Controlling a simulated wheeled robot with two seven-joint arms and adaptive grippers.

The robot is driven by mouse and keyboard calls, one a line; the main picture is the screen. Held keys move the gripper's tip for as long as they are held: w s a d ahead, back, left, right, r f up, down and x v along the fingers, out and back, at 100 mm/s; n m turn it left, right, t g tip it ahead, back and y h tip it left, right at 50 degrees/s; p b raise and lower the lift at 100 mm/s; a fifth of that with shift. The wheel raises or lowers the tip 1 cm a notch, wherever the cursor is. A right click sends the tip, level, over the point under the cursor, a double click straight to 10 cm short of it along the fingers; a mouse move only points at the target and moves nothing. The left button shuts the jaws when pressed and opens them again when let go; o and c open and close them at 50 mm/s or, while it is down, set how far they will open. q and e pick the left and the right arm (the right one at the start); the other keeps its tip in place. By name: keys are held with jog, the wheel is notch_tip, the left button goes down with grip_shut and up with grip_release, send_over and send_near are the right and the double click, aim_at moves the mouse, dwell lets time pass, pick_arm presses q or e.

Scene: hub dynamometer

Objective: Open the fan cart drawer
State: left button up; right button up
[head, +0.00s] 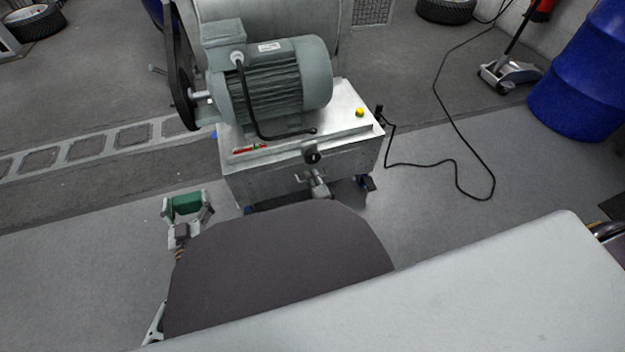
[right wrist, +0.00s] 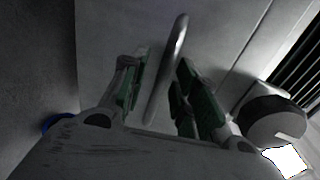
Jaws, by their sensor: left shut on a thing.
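The fan cart (head: 290,183) is a pale metal box with a grey motor (head: 272,85) on top. Its drawer front looks flush with the cart body. A bar handle (right wrist: 168,70) shows in the right wrist view, standing out from a pale panel. My right gripper (head: 316,183) is at the cart's front, partly hidden by my own arm. In the right wrist view its green-padded fingers (right wrist: 160,95) are apart, one on each side of the bar, with gaps visible.
A black cable (head: 455,165) lies on the floor right of the cart. A blue drum (head: 585,80) stands at the right. A red tool (head: 250,149) and a yellow button (head: 360,112) are on the cart top.

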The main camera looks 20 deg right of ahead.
grip_shut()
jog(key=shift+s, duration=0.15)
